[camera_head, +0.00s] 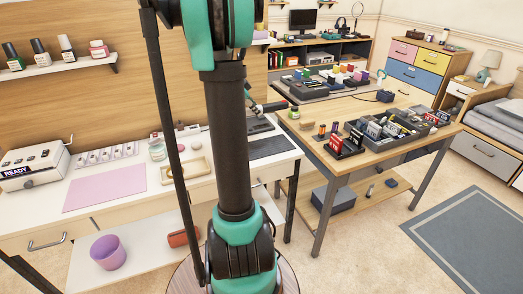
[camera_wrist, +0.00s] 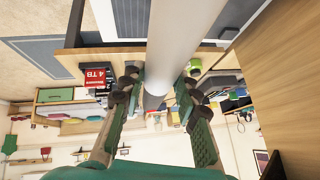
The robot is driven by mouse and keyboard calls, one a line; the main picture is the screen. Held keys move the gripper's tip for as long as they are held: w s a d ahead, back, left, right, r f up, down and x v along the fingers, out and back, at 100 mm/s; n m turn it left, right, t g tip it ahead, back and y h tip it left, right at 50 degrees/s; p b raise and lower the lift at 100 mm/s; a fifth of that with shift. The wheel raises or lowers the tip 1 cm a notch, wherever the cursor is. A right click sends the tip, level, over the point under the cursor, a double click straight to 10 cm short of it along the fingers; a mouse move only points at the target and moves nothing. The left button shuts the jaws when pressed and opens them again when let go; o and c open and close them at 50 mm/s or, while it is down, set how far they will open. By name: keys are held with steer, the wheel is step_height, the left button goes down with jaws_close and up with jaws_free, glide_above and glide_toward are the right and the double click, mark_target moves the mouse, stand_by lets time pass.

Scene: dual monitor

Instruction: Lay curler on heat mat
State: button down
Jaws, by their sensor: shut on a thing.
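In the wrist view, a thick pale cylinder (camera_wrist: 182,35), which I take to be the curler, runs between the fingers of my gripper (camera_wrist: 160,88). The green fingers with dark joints are closed on it from both sides. Its upper end runs out of the picture. In the head view, my arm hides most of my gripper and the curler. A dark grey mat (camera_head: 272,147) lies at the right end of the white desk, and a pink mat (camera_head: 105,188) lies further left. I cannot tell for certain which is the heat mat.
A tan tray (camera_head: 199,168) and small jars stand on the white desk (camera_head: 165,205) between the mats. A white READY box (camera_head: 35,168) is at the left. A wooden table (camera_head: 310,122) with crowded trays stands to the right. A purple bin (camera_head: 108,252) is on the low shelf.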

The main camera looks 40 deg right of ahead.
step_height(320, 180, down, 18)
stand_by(0.6)
steer(key=shift+f, duration=0.25)
steer(key=c, duration=1.4)
jaws_free()
steer(key=shift+w+a+r, duration=0.1)
steer(key=shift+a+r, duration=0.15)
steer(key=shift+r, duration=0.25)
steer(key=w+v, duration=0.1)
steer(key=v, duration=1)
steer(key=s+a+f+n+t+y, duration=0.1)
steer(key=s+a+n+y, duration=0.1)
steer(key=s+a+n, duration=0.5)
steer(key=s+a+f+n+t+y, duration=0.1)
steer(key=s+a+n+y, duration=0.2)
steer(key=a, duration=1)
steer(key=s+a+f+n+t+y, duration=0.1)
steer(key=s+a+f+n+y, duration=0.1)
steer(key=s+a+n, duration=0.8)
steer(key=shift+s+a+n+t+y, duration=0.3)
steer(key=shift+a+n+y, duration=0.1)
steer(key=shift+n, duration=0.5)
